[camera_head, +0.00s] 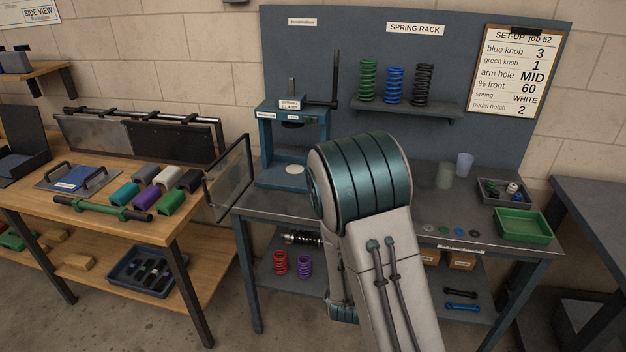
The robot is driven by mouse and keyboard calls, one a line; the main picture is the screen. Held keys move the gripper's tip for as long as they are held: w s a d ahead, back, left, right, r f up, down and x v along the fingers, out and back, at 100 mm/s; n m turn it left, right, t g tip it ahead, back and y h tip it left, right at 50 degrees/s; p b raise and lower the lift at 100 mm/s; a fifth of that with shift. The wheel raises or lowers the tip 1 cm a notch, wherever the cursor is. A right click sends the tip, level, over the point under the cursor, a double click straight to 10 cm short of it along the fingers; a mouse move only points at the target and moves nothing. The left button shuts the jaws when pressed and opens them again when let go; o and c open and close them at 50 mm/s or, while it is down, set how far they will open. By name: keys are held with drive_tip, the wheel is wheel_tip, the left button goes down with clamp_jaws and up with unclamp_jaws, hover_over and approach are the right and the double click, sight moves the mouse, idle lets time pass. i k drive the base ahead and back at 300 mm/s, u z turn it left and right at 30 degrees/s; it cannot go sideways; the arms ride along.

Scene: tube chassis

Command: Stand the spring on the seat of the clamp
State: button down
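The spring clamp (293,145) is a teal frame with a black lever, at the back left of the grey workbench. Its seat (293,169) is a pale round disc on the base, and it looks bare. A green spring (368,80), a blue spring (394,86) and a black spring (422,85) stand upright on the rack shelf. A red spring (280,263) and a purple spring (305,266) stand on the lower shelf. My arm fills the middle of the view and hides part of the bench. My gripper does not show.
A clear guard panel (229,178) stands at the clamp's left. A damper (302,238) lies on the lower shelf. Two cups, a grey knob tray (503,196) and a green tray (523,225) are at the bench's right. The clipboard (516,72) reads "spring WHITE". A wooden bench (150,235) is at left.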

sight(295, 170)
drive_tip(key=u, duration=0.5)
drive_tip(key=k, duration=1.2)
drive_tip(key=i, duration=0.4)
drive_tip(key=z, duration=0.6)
drive_tip(key=i, duration=0.75)
drive_tip(key=u, duration=0.65)
drive_tip(key=i, duration=0.55)
drive_tip(key=u, duration=0.6)
drive_tip(key=i, duration=1)
